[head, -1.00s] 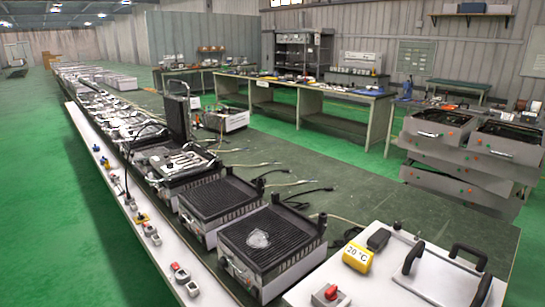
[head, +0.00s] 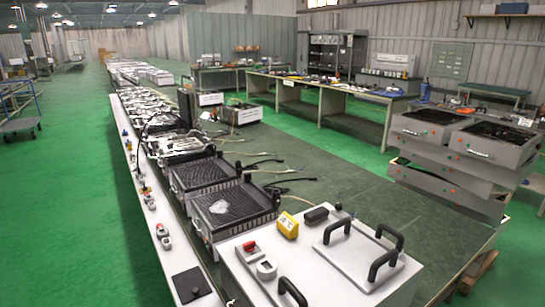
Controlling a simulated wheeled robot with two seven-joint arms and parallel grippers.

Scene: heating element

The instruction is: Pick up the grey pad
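A flat, dark grey square pad (head: 190,284) lies on the white ledge at the bottom left of the head view, with a small round spot near one corner. A lighter grey, irregular patch (head: 228,208) shows on the ribbed top of the nearest black grill unit (head: 240,220). I cannot tell for sure which of these is the grey pad. Neither of my grippers is in the head view.
A white panel (head: 315,283) with several black handles, a yellow display box (head: 287,225) and a red-topped switch (head: 250,249) fills the front. Grill units line the white ledge (head: 150,240). Stacked metal units (head: 440,160) stand right.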

